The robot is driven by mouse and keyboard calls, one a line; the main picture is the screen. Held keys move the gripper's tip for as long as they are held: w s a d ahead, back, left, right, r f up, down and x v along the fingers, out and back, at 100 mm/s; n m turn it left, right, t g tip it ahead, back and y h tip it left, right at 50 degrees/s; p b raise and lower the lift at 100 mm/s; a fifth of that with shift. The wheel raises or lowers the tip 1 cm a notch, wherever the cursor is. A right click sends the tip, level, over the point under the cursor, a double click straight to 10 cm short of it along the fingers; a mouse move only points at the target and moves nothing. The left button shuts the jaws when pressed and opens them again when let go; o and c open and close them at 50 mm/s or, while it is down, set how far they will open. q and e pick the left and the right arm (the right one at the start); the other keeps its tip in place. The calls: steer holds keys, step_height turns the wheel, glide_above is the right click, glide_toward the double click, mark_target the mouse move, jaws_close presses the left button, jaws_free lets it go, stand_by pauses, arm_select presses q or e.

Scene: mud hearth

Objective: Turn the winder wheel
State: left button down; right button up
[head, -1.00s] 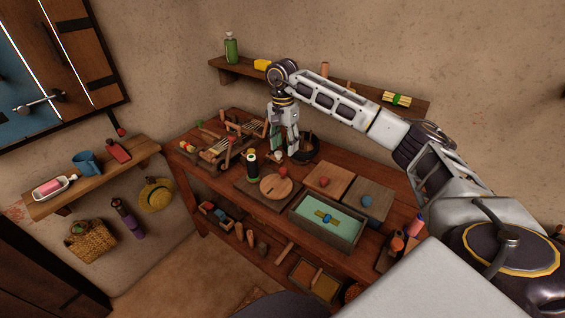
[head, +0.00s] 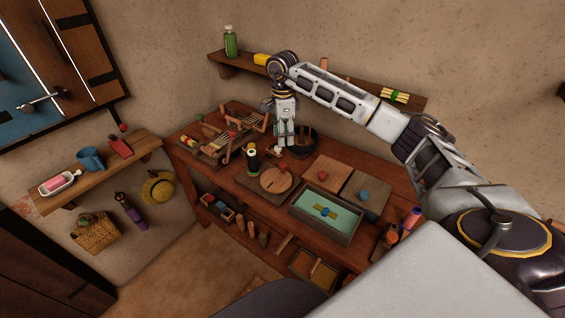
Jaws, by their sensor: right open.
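The winder seems to be the round wooden disc (head: 275,181) lying on a dark board on the workbench, with a red knob (head: 282,168) near its far rim. My left gripper is out of view.
A dark bowl (head: 303,145) stands just right of my gripper. A wooden frame device (head: 232,142) is to the left. Boards with a red ball (head: 322,175) and a blue ball (head: 364,196), and a green-lined tray (head: 340,230), lie to the right. A wall shelf (head: 230,69) runs behind.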

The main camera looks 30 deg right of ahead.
mark_target(282, 164)
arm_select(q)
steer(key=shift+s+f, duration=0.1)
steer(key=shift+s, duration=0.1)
arm_select(e)
steer(key=m, duration=1.2)
steer(key=shift+w, duration=0.4)
steer(key=shift+f, duration=0.1)
step_height(282, 164, down, 12)
steer(key=shift+f+p, duration=0.2)
steer(key=shift+p, duration=0.4)
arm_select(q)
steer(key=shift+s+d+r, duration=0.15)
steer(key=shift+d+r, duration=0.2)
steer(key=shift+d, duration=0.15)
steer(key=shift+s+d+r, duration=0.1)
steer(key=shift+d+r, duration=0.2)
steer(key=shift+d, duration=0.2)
arm_select(e)
steer(key=shift+f, duration=0.55)
